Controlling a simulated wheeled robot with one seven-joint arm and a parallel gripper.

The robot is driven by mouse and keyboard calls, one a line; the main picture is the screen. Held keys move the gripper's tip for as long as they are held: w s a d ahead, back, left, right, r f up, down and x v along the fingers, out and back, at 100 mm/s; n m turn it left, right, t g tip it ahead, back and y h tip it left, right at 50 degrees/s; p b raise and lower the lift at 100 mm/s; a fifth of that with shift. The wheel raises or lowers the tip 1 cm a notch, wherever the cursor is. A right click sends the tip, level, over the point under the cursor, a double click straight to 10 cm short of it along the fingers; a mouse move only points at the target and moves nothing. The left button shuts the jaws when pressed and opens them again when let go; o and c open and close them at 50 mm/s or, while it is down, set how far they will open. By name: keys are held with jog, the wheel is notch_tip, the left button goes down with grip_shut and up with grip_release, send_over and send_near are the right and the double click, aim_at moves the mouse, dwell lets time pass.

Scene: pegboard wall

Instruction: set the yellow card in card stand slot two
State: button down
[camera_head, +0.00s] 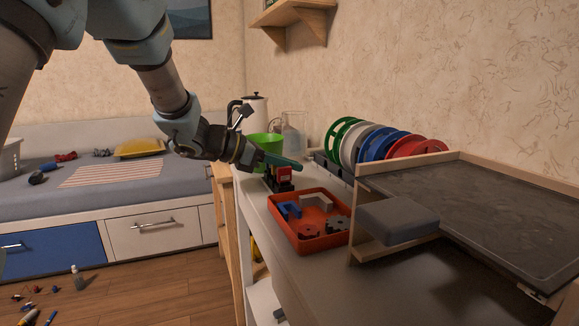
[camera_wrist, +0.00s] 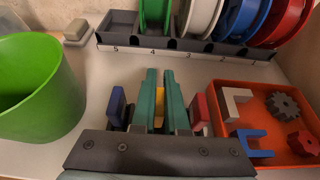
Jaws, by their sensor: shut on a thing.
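My gripper (camera_wrist: 159,74) has teal fingers and is shut on the yellow card (camera_wrist: 160,104), of which a narrow strip shows between them. In the wrist view a blue card (camera_wrist: 117,106) stands to the left of the fingers and a red card (camera_wrist: 200,108) to the right. In the head view my gripper (camera_head: 298,165) is above the black card stand (camera_head: 279,184), and the red card (camera_head: 284,174) stands upright there. The yellow card is hidden in the head view. The stand's slots are mostly hidden, so I cannot tell whether the yellow card is seated.
An orange tray (camera_head: 309,243) with blue, white, grey and red parts lies right of the stand. A numbered rack (camera_wrist: 185,49) with coloured spools stands behind. A green cup (camera_wrist: 38,88) is at the left. A grey block (camera_head: 397,220) sits beside the dark board.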

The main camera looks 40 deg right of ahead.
dwell(0.4)
jog(key=c, duration=0.9)
grip_release()
jog(key=shift+o, duration=0.2)
jog(key=shift+a, duration=0.15)
jog(key=v, duration=1)
jog(key=shift+w+a+r, duration=0.15)
jog(key=shift+w+a, duration=0.05)
jog(key=shift+a, duration=0.05)
